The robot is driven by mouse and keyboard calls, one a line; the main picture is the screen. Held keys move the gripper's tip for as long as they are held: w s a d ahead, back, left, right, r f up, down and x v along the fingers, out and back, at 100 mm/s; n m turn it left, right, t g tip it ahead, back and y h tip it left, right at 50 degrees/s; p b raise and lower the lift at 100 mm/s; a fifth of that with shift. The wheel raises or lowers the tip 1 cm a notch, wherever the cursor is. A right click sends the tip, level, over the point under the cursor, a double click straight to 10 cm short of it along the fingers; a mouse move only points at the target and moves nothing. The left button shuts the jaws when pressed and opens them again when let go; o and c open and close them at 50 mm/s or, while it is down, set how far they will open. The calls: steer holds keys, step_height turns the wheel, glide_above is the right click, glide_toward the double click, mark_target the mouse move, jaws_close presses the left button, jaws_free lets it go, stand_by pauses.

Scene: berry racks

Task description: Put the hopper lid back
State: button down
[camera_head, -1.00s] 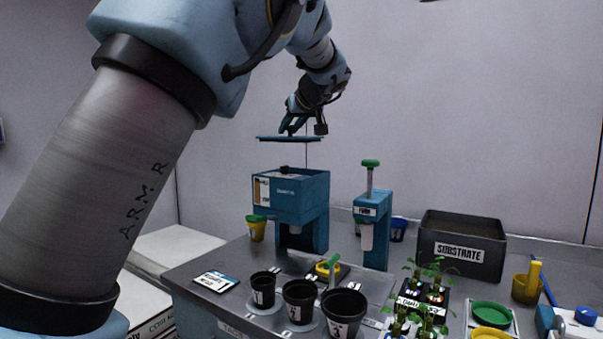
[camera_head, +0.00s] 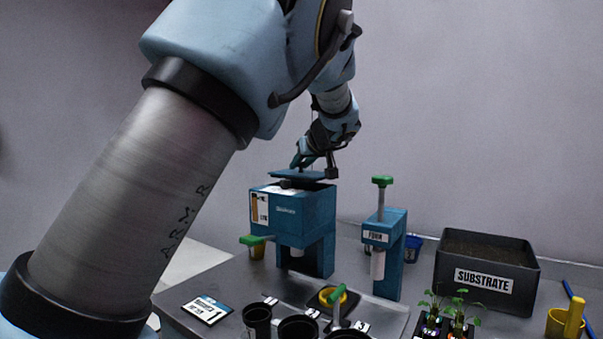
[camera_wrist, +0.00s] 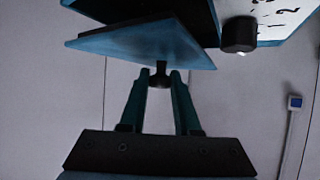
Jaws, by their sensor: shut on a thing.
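The hopper lid (camera_head: 301,174) is a flat blue plate held just above the blue hopper (camera_head: 305,208) on the steel bench. My gripper (camera_head: 302,160) is above the lid, shut on its knob. In the wrist view the lid (camera_wrist: 140,47) is tilted in the picture, and my gripper (camera_wrist: 160,78) grips the dark knob at its middle. The hopper's edge (camera_wrist: 100,12) shows beyond the lid with a gap between them. Whether the lid touches the hopper anywhere cannot be told from the head view.
A black knob (camera_wrist: 239,35) stands out at the hopper's side. A blue stand with a green-topped plunger (camera_head: 383,235) is right of the hopper. A substrate box (camera_head: 487,270), black pots (camera_head: 257,318) and seedlings (camera_head: 450,310) fill the right and front. A printed card (camera_head: 207,310) lies front left.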

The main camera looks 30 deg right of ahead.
steer(key=shift+f, duration=1.35)
steer(key=c, duration=0.6)
jaws_free()
steer(key=b+v, duration=0.3)
steer(key=v, duration=0.9)
steer(key=shift+s, duration=0.15)
